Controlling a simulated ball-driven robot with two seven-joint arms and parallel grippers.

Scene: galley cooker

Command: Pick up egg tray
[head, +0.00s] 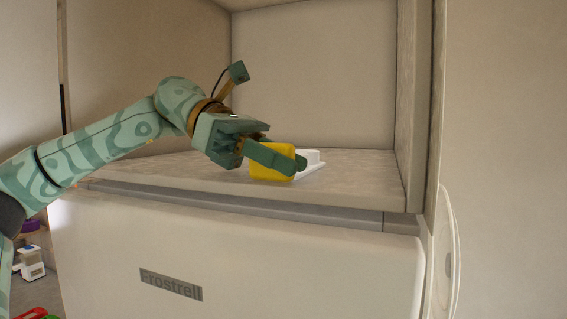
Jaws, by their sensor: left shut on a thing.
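A yellow block-like object (271,174) stands on the shelf inside the open compartment, near its front. A low white piece (312,157) shows just behind and to its right. I cannot tell which of them is the egg tray, or whether they are one thing. My left gripper (276,159) reaches in from the left and is shut on the yellow object. One finger crosses the front of it and hides part of it; the other finger is mostly hidden. My right gripper is not in view.
The shelf (365,183) is bare to the right. Compartment walls rise at left, back and right (411,100). Below is a white front panel (250,255) labelled "Frostrell". Small coloured items lie at the lower left, beyond my arm.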

